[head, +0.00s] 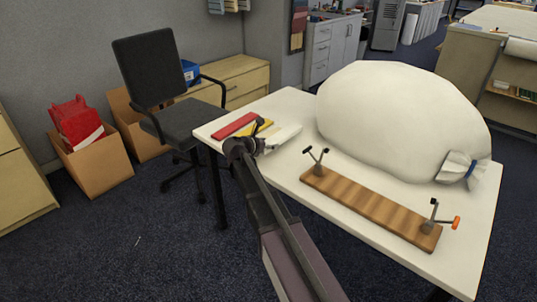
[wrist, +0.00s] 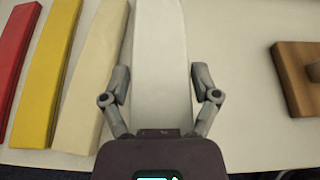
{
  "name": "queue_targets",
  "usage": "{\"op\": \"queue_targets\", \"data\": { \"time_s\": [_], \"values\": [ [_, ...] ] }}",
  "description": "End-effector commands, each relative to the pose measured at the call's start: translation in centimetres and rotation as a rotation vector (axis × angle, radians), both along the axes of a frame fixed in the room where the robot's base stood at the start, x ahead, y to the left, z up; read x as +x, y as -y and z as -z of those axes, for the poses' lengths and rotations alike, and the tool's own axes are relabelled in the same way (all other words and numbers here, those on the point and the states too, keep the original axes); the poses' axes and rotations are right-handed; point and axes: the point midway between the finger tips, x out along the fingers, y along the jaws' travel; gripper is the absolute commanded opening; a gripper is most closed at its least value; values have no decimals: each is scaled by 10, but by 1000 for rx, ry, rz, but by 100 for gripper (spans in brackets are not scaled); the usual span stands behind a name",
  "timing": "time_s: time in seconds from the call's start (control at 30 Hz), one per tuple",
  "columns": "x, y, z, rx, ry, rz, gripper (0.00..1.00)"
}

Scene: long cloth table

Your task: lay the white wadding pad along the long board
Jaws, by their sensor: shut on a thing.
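The white wadding pad (wrist: 161,45) runs straight out between the fingers of my gripper (wrist: 161,80) in the wrist view. My gripper is shut on it, one finger against each long side. In the head view my gripper (head: 262,143) is at the table's left part, and the pad (head: 285,134) shows just beyond it. I cannot tell whether the pad is lifted off the table. The long wooden board (head: 370,207) lies bare along the table's front, to the right of my gripper. Its near-left end (wrist: 297,80) shows at the wrist view's right edge.
Red (wrist: 20,55), yellow (wrist: 45,75) and cream (wrist: 90,80) strips lie left of the pad. Clamps stand at the board's left (head: 318,162) and right (head: 433,218) ends. A big stuffed white sack (head: 400,115) fills the table behind the board. A chair (head: 160,90) stands left.

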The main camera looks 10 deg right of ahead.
Motion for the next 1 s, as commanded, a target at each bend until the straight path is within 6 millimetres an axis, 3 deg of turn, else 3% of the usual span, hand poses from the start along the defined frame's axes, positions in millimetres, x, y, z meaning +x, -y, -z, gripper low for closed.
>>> {"op": "queue_targets", "data": {
  "time_s": [0.6,1.0],
  "values": [
    [0,1,43,0,0,1,46],
    [0,1,46,0,0,1,46]
  ]
}}
